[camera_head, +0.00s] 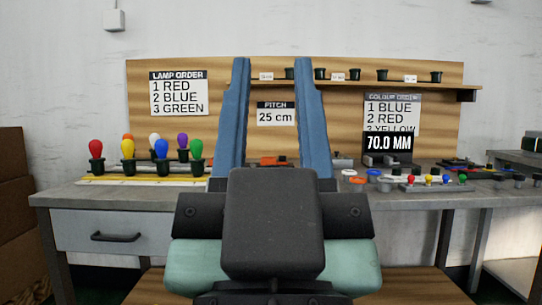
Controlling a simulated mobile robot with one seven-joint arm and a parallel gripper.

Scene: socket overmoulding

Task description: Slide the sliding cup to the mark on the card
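My gripper (271,62) is open and empty, its two blue fingers pointing up and away over the workbench (130,195). A white card reading "PITCH 25 cm" (276,114) is on the wooden backboard and shows between the fingers. Other cards read "LAMP ORDER 1 red, 2 blue, 3 green" (178,93) and "COLOUR ORDER 1 blue, 2 red, 3 yellow" (392,112). A black panel reading "70.0 MM" (388,142) stands below the colour card. I cannot tell which thing is the sliding cup; small dark cups (382,75) stand on the shelf. My gripper hides the bench's middle.
Several coloured bulbs in dark holders (161,149) stand at the bench's left. An orange object (269,161) shows between my fingers. Coloured discs and small knobbed parts (435,180) crowd the right. A shelf (350,83) crosses the backboard. The bench's front left strip is clear.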

